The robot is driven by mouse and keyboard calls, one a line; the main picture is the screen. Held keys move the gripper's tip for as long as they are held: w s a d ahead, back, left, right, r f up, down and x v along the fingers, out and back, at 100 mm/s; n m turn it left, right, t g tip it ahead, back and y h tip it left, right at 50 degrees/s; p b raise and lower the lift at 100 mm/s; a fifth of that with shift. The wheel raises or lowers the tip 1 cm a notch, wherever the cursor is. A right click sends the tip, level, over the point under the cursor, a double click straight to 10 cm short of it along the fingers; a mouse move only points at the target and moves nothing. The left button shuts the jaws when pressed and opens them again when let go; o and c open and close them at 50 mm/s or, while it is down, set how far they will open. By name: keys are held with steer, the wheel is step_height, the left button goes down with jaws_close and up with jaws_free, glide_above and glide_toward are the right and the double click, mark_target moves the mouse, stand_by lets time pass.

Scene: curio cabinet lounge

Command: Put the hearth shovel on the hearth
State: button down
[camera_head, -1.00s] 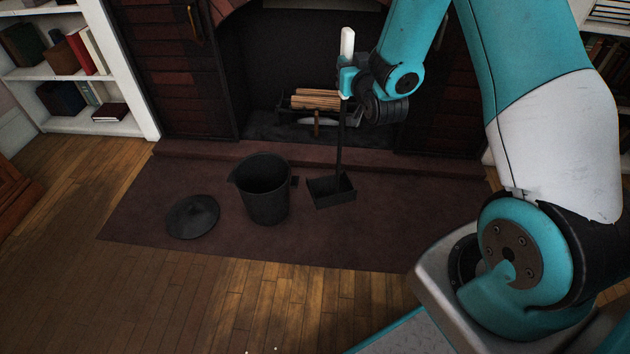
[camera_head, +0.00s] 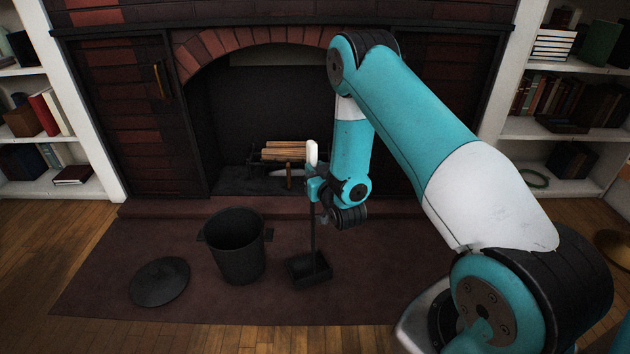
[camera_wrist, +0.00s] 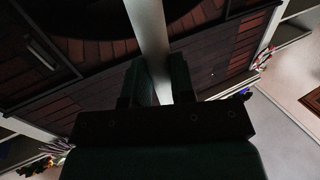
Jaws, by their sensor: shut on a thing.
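The hearth shovel has a white grip (camera_head: 312,154), a thin dark shaft and a black pan (camera_head: 308,270). It stands upright, pan down, right of the bucket. My gripper (camera_head: 314,188) is shut on its upper part, just below the white end. In the wrist view the pale handle (camera_wrist: 148,30) runs between my two dark fingers (camera_wrist: 156,82). The dark reddish-brown hearth (camera_head: 225,304) spreads in front of the fireplace, with a low step (camera_head: 165,209) behind. The pan shows over the hearth; I cannot tell whether it touches.
A black bucket (camera_head: 236,250) stands on the hearth, left of the shovel. A round black lid (camera_head: 160,281) lies to its left. Logs (camera_head: 285,152) lie in the firebox behind. White bookshelves flank the fireplace. The hearth right of the pan looks clear.

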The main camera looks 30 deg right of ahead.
step_height(320, 180, down, 2)
steer(key=shift+f, duration=0.15)
steer(key=c, duration=1)
jaws_free()
steer(key=shift+o, duration=0.2)
